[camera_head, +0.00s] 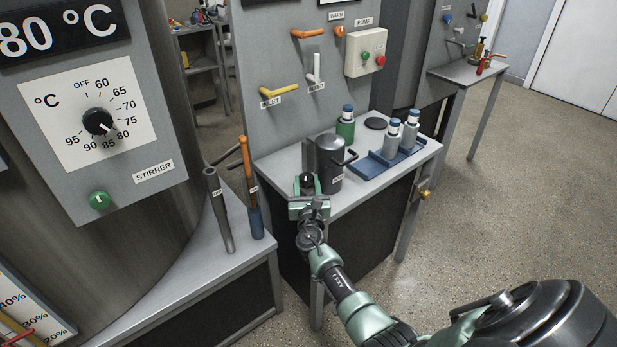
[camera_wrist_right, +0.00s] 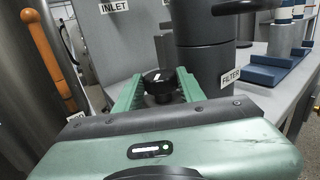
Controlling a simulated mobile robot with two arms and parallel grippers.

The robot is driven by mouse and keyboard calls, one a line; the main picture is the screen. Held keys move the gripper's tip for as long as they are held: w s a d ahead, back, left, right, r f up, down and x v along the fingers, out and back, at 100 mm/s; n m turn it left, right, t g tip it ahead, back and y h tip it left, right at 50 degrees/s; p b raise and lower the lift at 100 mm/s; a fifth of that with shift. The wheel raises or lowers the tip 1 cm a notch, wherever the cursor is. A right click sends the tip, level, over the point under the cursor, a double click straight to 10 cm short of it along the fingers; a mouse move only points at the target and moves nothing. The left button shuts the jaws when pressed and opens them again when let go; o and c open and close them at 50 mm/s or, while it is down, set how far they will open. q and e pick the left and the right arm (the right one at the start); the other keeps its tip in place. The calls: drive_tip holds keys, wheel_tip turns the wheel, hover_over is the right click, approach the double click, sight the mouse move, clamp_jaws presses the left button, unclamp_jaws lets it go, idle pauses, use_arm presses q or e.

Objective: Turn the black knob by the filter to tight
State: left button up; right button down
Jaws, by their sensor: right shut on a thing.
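The black knob (camera_wrist_right: 158,78) sits between the green fingers of my right gripper (camera_wrist_right: 160,88) in the wrist view, with a small pale mark on its top. In the head view the knob (camera_head: 306,180) shows at the tip of my right gripper (camera_head: 308,189), at the table's near-left edge. The gripper is shut on it, and the fingers hide its lower part. The filter (camera_head: 329,162) is a dark grey cylinder with a side handle, just right of the knob; in the wrist view it (camera_wrist_right: 204,55) carries a FILTER label. My left gripper is not in view.
A blue tray (camera_head: 369,172) with grey bottles (camera_head: 390,138) stands right of the filter, and a green bottle (camera_head: 346,128) behind. A grey tool (camera_head: 219,208) and an orange-handled tool (camera_head: 250,190) stand left. The panel (camera_head: 240,60) with yellow INLET handle (camera_head: 279,91) rises behind.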

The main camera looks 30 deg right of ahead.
drive_tip(key=m+g+h, duration=0.1)
drive_tip(key=m+h+b, duration=0.1)
drive_tip(key=shift+w+a+f+g+h, duration=0.15)
drive_tip(key=shift+a+g+h, duration=0.15)
drive_tip(key=shift+g, duration=0.1)
drive_tip(key=shift+m+g+h, duration=0.3)
drive_tip(key=shift+h, duration=0.3)
drive_tip(key=c, duration=1.1)
unclamp_jaws()
drive_tip(key=shift+c, duration=0.2)
drive_tip(key=v, duration=0.7)
drive_tip(key=shift+a+r, duration=0.2)
drive_tip(key=shift+a, duration=0.15)
